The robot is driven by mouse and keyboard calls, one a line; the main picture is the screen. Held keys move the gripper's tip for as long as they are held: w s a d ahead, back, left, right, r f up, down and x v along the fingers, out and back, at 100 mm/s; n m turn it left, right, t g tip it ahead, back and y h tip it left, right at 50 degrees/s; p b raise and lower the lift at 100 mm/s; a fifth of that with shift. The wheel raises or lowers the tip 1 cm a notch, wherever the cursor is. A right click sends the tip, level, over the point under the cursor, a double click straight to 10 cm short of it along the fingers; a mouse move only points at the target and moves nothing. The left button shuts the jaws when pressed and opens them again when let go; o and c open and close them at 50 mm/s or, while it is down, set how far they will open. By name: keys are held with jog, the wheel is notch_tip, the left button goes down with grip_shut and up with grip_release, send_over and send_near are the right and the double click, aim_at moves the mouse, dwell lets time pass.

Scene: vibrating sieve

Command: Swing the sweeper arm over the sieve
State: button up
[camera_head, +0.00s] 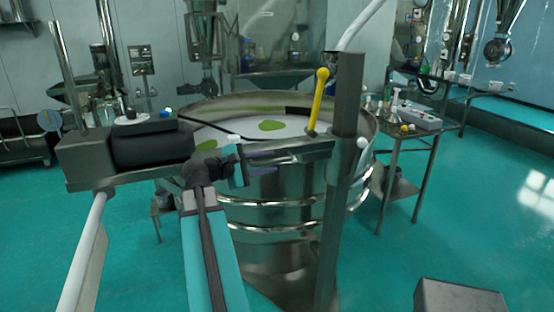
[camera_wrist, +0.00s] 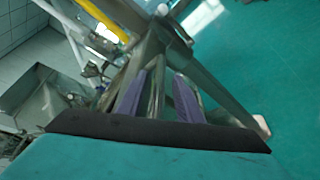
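The sieve (camera_head: 270,216) is a round steel drum in the middle of the head view, with pale material and green patches inside its rim. A grey steel bar (camera_head: 318,150), apparently the sweeper arm, crosses its near side and meets a dark upright post (camera_head: 345,95). A yellow handle (camera_head: 318,100) stands up from the bar near the post. My gripper (camera_head: 278,161) is at the bar, its purple fingers pointing right towards the post. In the wrist view the fingers of my gripper (camera_wrist: 158,92) are apart, with steel between or behind them; contact is unclear.
A steel side table (camera_head: 408,140) with small items stands right of the sieve. A grey box (camera_head: 458,297) sits at the lower right. A dark motor-like unit (camera_head: 150,145) is at the left. Green floor (camera_head: 480,215) lies open at the right.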

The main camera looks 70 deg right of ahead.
jog(key=shift+p+x, duration=0.6)
jog(key=shift+x, duration=1.75)
grip_shut()
jog(key=shift+a, duration=0.15)
jog(key=shift+w, duration=0.1)
